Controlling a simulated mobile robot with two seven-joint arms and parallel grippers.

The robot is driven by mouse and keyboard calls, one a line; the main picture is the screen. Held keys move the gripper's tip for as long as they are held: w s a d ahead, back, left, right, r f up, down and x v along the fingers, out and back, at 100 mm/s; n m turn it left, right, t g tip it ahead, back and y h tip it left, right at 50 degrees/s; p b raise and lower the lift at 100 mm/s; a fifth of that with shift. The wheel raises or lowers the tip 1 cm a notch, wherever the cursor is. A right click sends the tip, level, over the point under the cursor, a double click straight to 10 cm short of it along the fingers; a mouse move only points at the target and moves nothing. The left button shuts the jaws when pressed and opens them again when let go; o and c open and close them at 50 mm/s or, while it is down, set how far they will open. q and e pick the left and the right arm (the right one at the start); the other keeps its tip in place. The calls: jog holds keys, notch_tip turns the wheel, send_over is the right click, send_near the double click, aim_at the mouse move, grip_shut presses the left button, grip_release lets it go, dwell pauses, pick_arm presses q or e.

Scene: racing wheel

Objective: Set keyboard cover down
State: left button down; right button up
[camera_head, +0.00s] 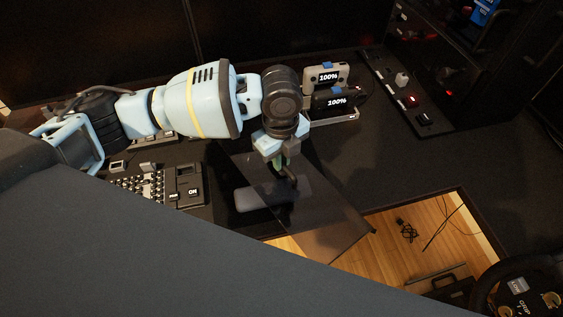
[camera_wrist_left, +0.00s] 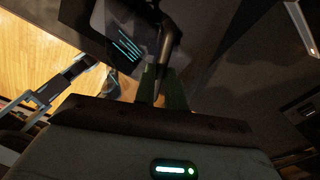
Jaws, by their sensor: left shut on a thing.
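The keyboard cover (camera_head: 325,215) is a dark see-through panel with a dark bar handle. My left gripper (camera_head: 284,163) is shut on this handle from above. The panel lies right of the keyboard (camera_head: 140,187), over the desk's front edge, with its near right corner over the floor opening. I cannot tell whether it touches the desk. In the left wrist view, the green fingers of the gripper (camera_wrist_left: 163,88) close around the handle (camera_wrist_left: 165,45). The keyboard is uncovered on its visible part; my arm and a large grey surface hide some of it. My right gripper is not in view.
Two small screens reading 100% (camera_head: 328,77) stand behind the gripper. A control panel (camera_head: 405,90) is at the back right. The black desk (camera_head: 400,165) is clear between them and the floor opening (camera_head: 440,225). A steering wheel (camera_head: 520,285) is at the lower right.

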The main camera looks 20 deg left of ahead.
pick_arm(q)
jog(key=shift+w+a, duration=0.1)
jog(key=shift+w, duration=0.15)
jog(key=shift+w+f, duration=0.2)
jog(key=shift+f, duration=1.5)
jog(key=shift+f, duration=0.15)
jog(key=c, duration=1.5)
grip_release()
jog(key=shift+o, duration=0.2)
jog(key=shift+a, duration=0.1)
notch_tip(320, 180, up, 12)
jog(key=shift+s+r+p, duration=0.1)
jog(key=shift+p, duration=0.35)
